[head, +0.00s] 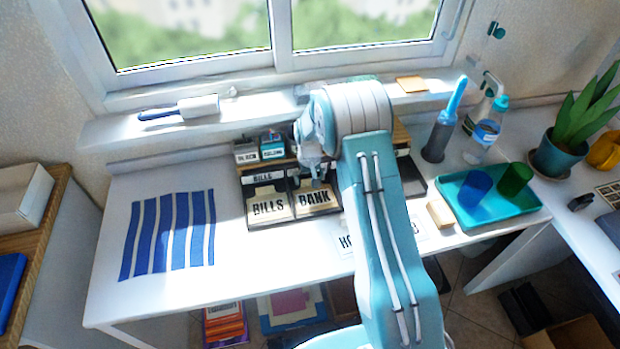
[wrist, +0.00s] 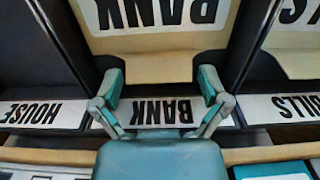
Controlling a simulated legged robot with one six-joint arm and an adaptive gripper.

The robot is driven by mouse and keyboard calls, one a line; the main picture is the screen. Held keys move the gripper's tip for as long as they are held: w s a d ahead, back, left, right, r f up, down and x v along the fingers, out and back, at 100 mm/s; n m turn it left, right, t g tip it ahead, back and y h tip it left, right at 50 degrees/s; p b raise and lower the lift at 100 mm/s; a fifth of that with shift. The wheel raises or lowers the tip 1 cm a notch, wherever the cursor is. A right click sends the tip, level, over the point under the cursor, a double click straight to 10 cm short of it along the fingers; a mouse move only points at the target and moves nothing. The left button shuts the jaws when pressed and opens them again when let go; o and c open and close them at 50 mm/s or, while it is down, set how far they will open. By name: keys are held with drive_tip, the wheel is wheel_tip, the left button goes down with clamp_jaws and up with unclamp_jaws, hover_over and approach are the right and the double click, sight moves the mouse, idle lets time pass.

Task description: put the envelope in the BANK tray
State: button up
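The BANK tray (head: 338,207) is a dark compartment in the desk organizer, right of the BILLS tray (head: 247,221). A cream, envelope-like piece marked BANK (head: 316,197) lies in it; it also shows in the wrist view (wrist: 160,66), upside down. A similar cream piece marked BILLS (head: 268,206) lies in the BILLS tray. I cannot tell whether either is the task's envelope. My gripper (head: 318,180) is over the back of the BANK tray. In the wrist view its fingers (wrist: 163,80) are spread apart, with nothing held between them, in front of the BANK label (wrist: 160,112).
A blue-striped mat (head: 170,233) lies on the left of the white desk. A teal tray (head: 520,212) with blue and green cups is at right, near a water bottle (head: 485,135) and a plant pot (head: 558,155). My arm hides part of the organizer and a sheet.

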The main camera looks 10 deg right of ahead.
drive_tip(key=shift+a, duration=0.1)
drive_tip(key=shift+r, duration=0.3)
drive_tip(key=s+r+t, duration=0.1)
drive_tip(key=s+r, duration=0.2)
drive_tip(key=r, duration=0.8)
drive_tip(key=s+r, duration=0.3)
drive_tip(key=r, duration=0.9)
drive_tip(key=s+r+t, duration=0.2)
drive_tip(key=s+r, duration=0.4)
drive_tip(key=s, duration=0.3)
drive_tip(key=s+r+t, duration=0.1)
drive_tip(key=s+r, duration=0.4)
drive_tip(key=s, duration=0.4)
drive_tip(key=s+t, duration=0.1)
drive_tip(key=s, duration=0.9)
drive_tip(key=shift+f+t, duration=0.2)
drive_tip(key=shift+t, duration=0.1)
